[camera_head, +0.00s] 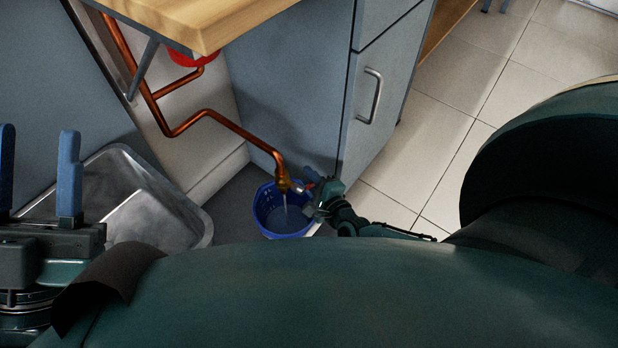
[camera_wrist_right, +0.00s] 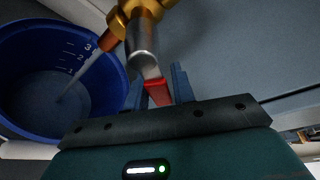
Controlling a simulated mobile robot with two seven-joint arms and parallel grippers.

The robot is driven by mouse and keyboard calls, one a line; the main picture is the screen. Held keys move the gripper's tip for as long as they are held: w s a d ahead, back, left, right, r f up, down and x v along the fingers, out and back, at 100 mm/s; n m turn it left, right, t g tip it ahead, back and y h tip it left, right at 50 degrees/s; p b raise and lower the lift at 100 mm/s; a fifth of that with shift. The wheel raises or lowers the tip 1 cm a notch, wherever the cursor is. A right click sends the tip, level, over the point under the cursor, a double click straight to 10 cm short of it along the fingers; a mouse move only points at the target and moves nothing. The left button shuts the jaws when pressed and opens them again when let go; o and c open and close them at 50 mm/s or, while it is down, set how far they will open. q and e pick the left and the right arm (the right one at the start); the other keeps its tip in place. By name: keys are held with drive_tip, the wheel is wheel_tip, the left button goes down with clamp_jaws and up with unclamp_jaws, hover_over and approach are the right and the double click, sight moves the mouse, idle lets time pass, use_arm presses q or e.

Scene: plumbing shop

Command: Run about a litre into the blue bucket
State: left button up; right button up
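The blue bucket (camera_head: 266,218) stands on the floor below the copper pipe's brass tap (camera_head: 282,178). In the right wrist view the bucket (camera_wrist_right: 118,84) has white level marks inside, with 2 and 3 readable. A thin stream (camera_wrist_right: 82,76) runs from the tap's spout into it. The water surface (camera_wrist_right: 42,100) looks close to the lowest mark; the exact level is unclear. My right gripper (camera_head: 312,190) is at the tap, its blue fingers (camera_wrist_right: 158,88) close on both sides of the red lever (camera_wrist_right: 158,93). My left gripper (camera_head: 38,172) is open and empty, at the far left.
A metal sink basin (camera_head: 150,215) lies left of the bucket. A grey cabinet (camera_head: 385,75) with a handle stands behind my right gripper, under a wooden worktop (camera_head: 215,25). Tiled floor (camera_head: 450,130) is clear on the right.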

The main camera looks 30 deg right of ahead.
drive_tip(key=shift+o, duration=1.3)
use_arm(q)
drive_tip(key=shift+r, duration=0.1)
use_arm(e)
drive_tip(key=shift+r, duration=0.15)
